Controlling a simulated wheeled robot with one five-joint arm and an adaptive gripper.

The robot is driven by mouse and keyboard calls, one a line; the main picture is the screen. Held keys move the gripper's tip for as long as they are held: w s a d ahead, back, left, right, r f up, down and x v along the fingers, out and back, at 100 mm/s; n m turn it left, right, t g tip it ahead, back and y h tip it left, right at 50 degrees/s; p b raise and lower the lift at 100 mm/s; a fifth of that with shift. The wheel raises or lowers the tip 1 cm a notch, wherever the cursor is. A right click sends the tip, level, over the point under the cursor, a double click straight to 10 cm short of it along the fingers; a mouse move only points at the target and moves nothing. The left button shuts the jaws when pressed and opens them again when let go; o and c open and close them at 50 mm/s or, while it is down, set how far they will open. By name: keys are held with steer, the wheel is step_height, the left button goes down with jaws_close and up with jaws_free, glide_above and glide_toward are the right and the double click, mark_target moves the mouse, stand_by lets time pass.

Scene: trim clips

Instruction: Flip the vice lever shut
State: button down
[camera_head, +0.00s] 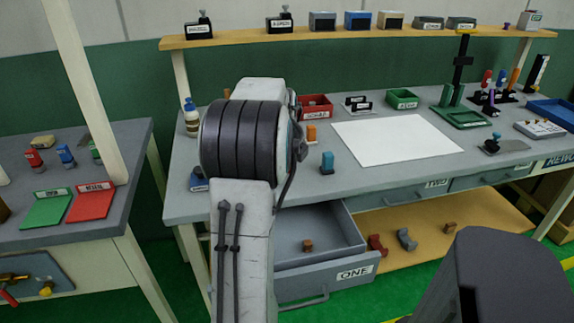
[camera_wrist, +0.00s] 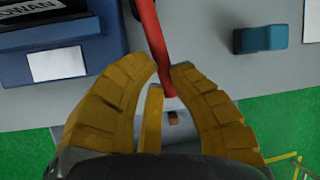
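In the wrist view a red bar (camera_wrist: 152,31), which looks like the vice lever, runs down from the top edge to between my fingers. My gripper (camera_wrist: 164,67) has yellow-brown fingers, and its tips close in on both sides of the bar, with no clear gap. In the head view my arm hides the gripper and the lever.
A teal block (camera_wrist: 262,38) stands right of the bar, also seen on the bench in the head view (camera_head: 327,163). Below, drawer ONE (camera_head: 322,241) is pulled open with a small brown block (camera_head: 308,245) inside. A white sheet (camera_head: 395,140) lies on the bench.

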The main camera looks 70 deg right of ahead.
steer(key=shift+f, duration=0.1)
steer(key=shift+w+a, duration=0.15)
steer(key=c, duration=1)
jaws_free()
steer(key=v, duration=1.1)
steer(key=shift+a+r, duration=0.1)
steer(key=shift+r, duration=0.3)
steer(key=shift+c, duration=0.3)
